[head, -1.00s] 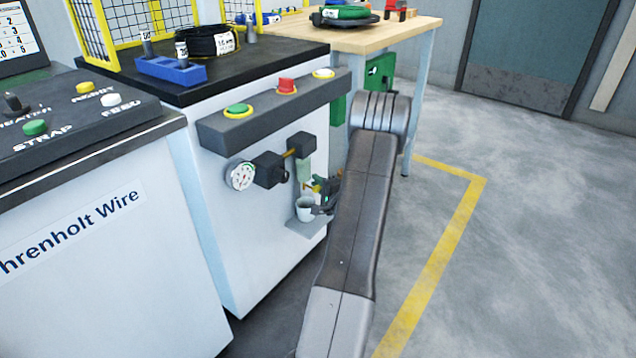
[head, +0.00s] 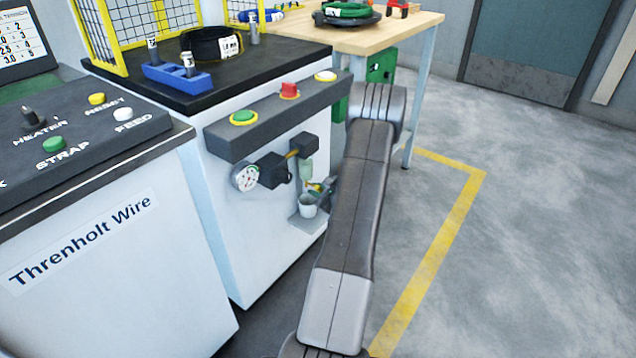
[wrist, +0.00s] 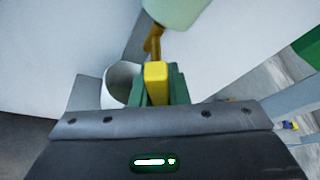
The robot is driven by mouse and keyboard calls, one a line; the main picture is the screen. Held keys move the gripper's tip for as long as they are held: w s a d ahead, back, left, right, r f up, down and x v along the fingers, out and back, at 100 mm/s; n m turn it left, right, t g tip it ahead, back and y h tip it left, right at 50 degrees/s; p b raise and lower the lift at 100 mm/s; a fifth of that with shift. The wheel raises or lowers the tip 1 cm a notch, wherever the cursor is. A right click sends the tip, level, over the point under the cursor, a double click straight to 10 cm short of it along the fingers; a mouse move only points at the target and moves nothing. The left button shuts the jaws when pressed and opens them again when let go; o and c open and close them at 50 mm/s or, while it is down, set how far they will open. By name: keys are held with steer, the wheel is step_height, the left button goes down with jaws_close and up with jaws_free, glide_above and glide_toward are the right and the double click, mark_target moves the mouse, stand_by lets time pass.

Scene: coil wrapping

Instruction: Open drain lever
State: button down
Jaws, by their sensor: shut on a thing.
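The yellow drain lever (wrist: 156,74) sits below a pale green bowl (wrist: 175,10) of the air unit in the wrist view. My gripper (wrist: 157,88) has its green fingers on both sides of the lever's end and is shut on it. In the head view my gripper (head: 326,193) is small and partly hidden behind my arm, at the lower end of the bowl (head: 306,169). A white cup (wrist: 121,82) stands just left of the fingers in the wrist view. The cup also shows in the head view (head: 308,207), on a small grey shelf.
A pressure gauge (head: 246,178) and black valve bodies (head: 273,171) are on the white cabinet left of the bowl. A dark button panel (head: 262,123) juts out above. A wooden table (head: 400,35) stands behind. The floor to the right is clear.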

steer(key=m+g+p, duration=0.1)
steer(key=s+m+g+p, duration=0.1)
steer(key=a+m+y+p, duration=0.1)
steer(key=m+p, duration=0.1)
steer(key=shift+s+f+g, duration=0.25)
steer(key=shift+s+g, duration=0.05)
steer(key=shift+g, duration=0.1)
stand_by(0.4)
steer(key=c, duration=1.4)
jaws_free()
steer(key=p+v, duration=0.3)
steer(key=v, duration=1)
steer(key=shift+s+d, duration=0.25)
steer(key=shift+d, duration=0.1)
